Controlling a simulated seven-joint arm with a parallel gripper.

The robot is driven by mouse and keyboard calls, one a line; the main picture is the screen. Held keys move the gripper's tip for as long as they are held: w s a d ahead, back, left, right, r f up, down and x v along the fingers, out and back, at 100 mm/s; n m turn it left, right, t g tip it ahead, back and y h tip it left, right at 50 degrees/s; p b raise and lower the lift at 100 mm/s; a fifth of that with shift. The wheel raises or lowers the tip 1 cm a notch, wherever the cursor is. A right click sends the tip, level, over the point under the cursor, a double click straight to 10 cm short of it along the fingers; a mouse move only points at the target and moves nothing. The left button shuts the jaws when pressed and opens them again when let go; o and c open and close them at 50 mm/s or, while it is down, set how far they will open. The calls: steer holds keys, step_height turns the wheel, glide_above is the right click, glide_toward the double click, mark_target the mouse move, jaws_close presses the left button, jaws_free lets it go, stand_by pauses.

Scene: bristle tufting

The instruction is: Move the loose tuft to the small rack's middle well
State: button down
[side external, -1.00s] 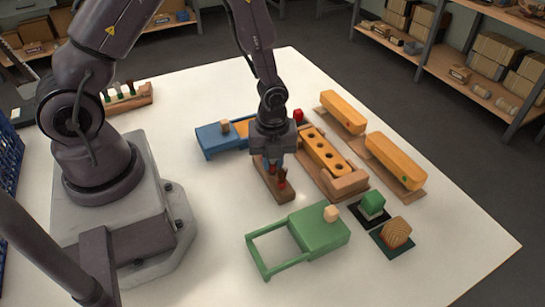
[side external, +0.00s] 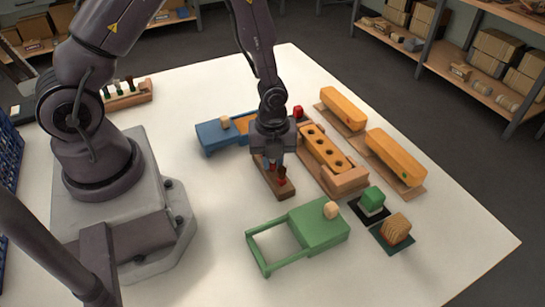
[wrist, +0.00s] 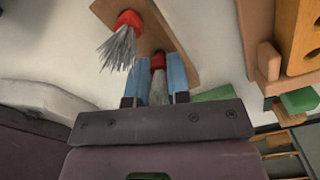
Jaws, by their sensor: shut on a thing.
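My gripper (side external: 272,160) is low over a small brown wooden rack (side external: 268,186). In the wrist view its two blue fingers (wrist: 158,76) are shut on a tuft (wrist: 158,64) with a red collar and grey bristles, the bristles toward the camera. The rack (wrist: 180,28) lies beneath the fingers. Another red-collared tuft (wrist: 126,22) stands at the rack, to the left of the held one, apart from it. I cannot tell whether the held tuft's lower end is in a well or above it; the wells under the fingers are hidden.
An orange block with several holes (side external: 325,150) stands right of the rack. A green frame box (side external: 318,228) is in front, a blue one (side external: 215,138) behind left. Green (side external: 373,202) and striped (side external: 397,231) blocks sit on the right. The front table is clear.

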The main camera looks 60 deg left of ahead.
steer(key=shift+f, duration=0.4)
stand_by(0.6)
steer(key=c, duration=0.6)
jaws_free()
steer(key=shift+r, duration=3.55)
